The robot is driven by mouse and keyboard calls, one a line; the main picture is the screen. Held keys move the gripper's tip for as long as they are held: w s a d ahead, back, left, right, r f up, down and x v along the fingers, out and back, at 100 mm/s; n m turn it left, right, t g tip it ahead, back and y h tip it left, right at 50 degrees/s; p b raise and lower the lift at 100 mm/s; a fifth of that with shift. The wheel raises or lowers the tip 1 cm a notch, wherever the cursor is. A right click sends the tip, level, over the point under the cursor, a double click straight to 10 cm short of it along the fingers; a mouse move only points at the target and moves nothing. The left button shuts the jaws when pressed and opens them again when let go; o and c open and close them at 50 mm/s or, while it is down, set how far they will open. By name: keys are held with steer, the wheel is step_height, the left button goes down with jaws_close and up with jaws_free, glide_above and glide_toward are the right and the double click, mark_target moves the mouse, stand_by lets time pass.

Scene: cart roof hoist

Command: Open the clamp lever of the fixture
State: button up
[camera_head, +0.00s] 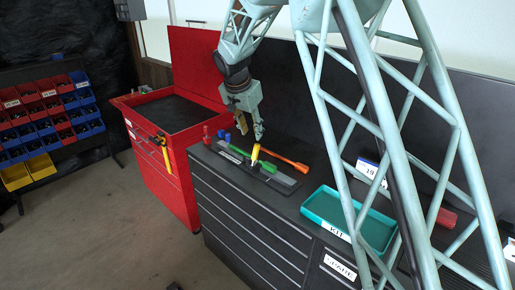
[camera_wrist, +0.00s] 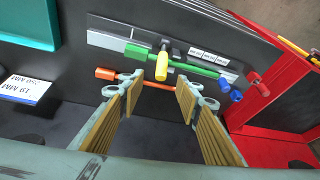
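The fixture has a grey plate (camera_head: 283,183) on top of the black cabinet. A short yellow handle (camera_head: 255,154) stands on it, and it also shows in the wrist view (camera_wrist: 162,66); I take it as the clamp lever. A green bar (camera_wrist: 190,62) lies across the plate, passing by the yellow handle's dark pivot. My gripper (camera_head: 257,133) is above the fixture, pointing down. In the wrist view my gripper (camera_wrist: 160,95) is open and empty, its fingers apart. The yellow handle shows between and beyond the fingertips, with no clear contact.
An orange-handled tool (camera_head: 287,160) lies beside the fixture. Blue and red pieces (camera_wrist: 230,92) stand at one end. A teal KIT tray (camera_head: 348,218) is to the right in the head view. A red tool cart (camera_head: 165,130) stands left, with coloured bins (camera_head: 40,165) beyond.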

mark_target(255, 147)
steer(key=shift+w+a+f, duration=0.15)
steer(key=shift+w, duration=0.05)
steer(key=shift+f, duration=0.2)
steer(key=shift+p+x, duration=0.5)
steer(key=shift+x, duration=6.2)
steer(key=shift+c, duration=0.2)
jaws_close()
